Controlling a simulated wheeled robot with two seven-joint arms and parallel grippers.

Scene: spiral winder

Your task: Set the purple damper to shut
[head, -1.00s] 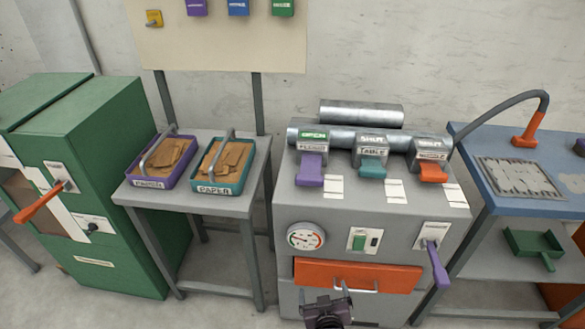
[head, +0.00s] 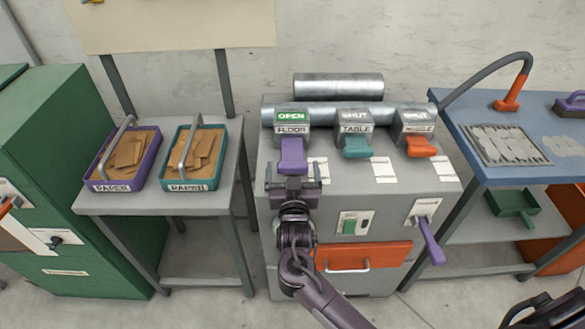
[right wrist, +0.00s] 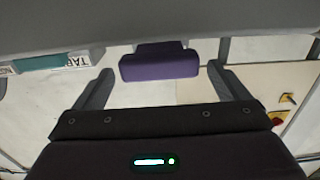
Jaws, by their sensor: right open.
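The purple damper handle (head: 292,152) sticks out from the front of its housing, labelled FLOOR, at the left of the grey cabinet's top. The sign above it is green and reads OPEN. My right gripper (head: 293,183) is open just below and in front of this handle, and hides part of the cabinet front. In the right wrist view the purple handle (right wrist: 158,62) shows between the two spread fingers, near their tips; I cannot tell whether they touch it. My left gripper is not in view.
A teal TABLE handle (head: 357,148) and an orange NOZZLE handle (head: 420,146) sit to the right, both with signs reading SHUT. A purple lever (head: 431,240) and an orange drawer (head: 368,256) are lower on the cabinet. Paper trays (head: 122,186) stand on the left table.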

